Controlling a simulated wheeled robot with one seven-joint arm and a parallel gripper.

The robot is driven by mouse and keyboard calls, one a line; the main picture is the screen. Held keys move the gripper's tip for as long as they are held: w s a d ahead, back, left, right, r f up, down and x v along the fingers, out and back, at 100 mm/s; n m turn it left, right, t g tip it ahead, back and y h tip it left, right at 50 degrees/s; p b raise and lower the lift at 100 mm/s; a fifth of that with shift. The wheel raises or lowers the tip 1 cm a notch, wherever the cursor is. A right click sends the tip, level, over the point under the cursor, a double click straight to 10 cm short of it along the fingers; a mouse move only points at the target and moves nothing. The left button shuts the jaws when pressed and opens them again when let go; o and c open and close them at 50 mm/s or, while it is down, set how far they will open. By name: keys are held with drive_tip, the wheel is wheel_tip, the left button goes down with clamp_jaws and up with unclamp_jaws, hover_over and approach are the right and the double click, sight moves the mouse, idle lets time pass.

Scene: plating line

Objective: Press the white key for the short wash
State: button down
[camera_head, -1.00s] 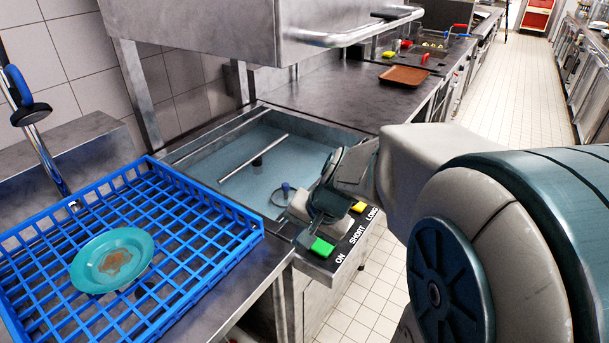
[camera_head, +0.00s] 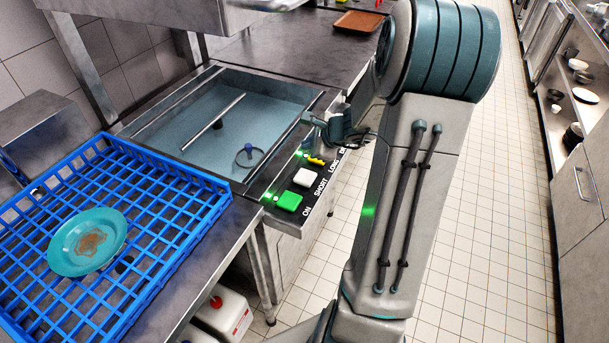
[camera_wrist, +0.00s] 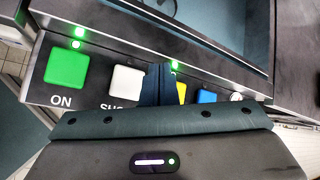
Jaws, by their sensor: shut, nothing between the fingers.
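The white key (camera_head: 306,178) sits on the dark key strip of the wash tank, between the green ON key (camera_head: 288,201) and the yellow key (camera_head: 316,160). It also shows in the wrist view (camera_wrist: 125,80), above a partly hidden label; the head view reads SHORT beside it. My gripper (camera_wrist: 157,85) is shut and empty. Its fingertips appear to the right of the white key and cover part of the yellow key. Whether they touch any key, I cannot tell. Green lights glow by the ON key and behind the yellow key (camera_wrist: 175,65).
A blue key (camera_wrist: 207,96) lies beyond the yellow one. The open tank (camera_head: 200,145) holds bluish water behind the strip. A blue rack (camera_head: 190,180) with a teal plate (camera_head: 87,242) stands at left. A brown tray (camera_head: 358,21) lies at the back. The tiled aisle at right is clear.

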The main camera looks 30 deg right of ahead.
drive_tip(key=shift+f, duration=0.1)
drive_tip(key=b, duration=0.7)
hover_over(308, 177)
wheel_tip(308, 177, down, 8)
drive_tip(key=shift+s+r, duration=0.1)
drive_tip(key=shift+r, duration=0.05)
drive_tip(key=shift+f+b, duration=0.4)
drive_tip(key=shift+f, duration=0.1)
drive_tip(key=shift+f, duration=0.1)
idle(1.1)
drive_tip(key=shift+f+b, duration=0.3)
drive_tip(key=shift+b, duration=0.3)
drive_tip(key=shift+f+b, duration=0.55)
drive_tip(key=shift+b, duration=0.1)
idle(0.5)
idle(0.3)
drive_tip(key=shift+r+p, duration=0.7)
drive_tip(key=shift+r, duration=0.3)
